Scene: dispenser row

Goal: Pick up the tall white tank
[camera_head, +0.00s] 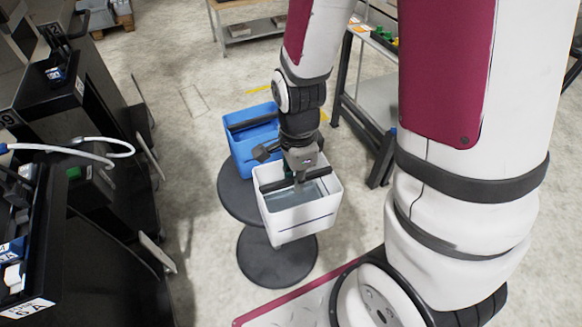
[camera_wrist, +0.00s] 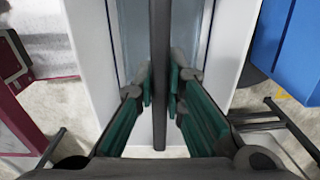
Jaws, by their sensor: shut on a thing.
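The white tank (camera_head: 300,215) is an open-topped box with a dark bar across its opening, in the middle of the head view. My gripper (camera_head: 300,176) is above its opening, pointing down. In the wrist view my gripper's teal fingers (camera_wrist: 161,88) are shut on the tank's dark bar (camera_wrist: 159,40), one on each side. The tank's white walls (camera_wrist: 92,60) show left and right of the bar. The tank overlaps the two dark round stands in the picture; its underside is hidden, so I cannot tell whether it rests on one or hangs clear.
A blue tank (camera_head: 240,154) stands just behind on the rear round stand (camera_head: 233,200). The front round stand (camera_head: 277,262) shows below the white tank. Black machines (camera_head: 100,110) line the left. A table (camera_head: 372,98) with a dark frame is at the right.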

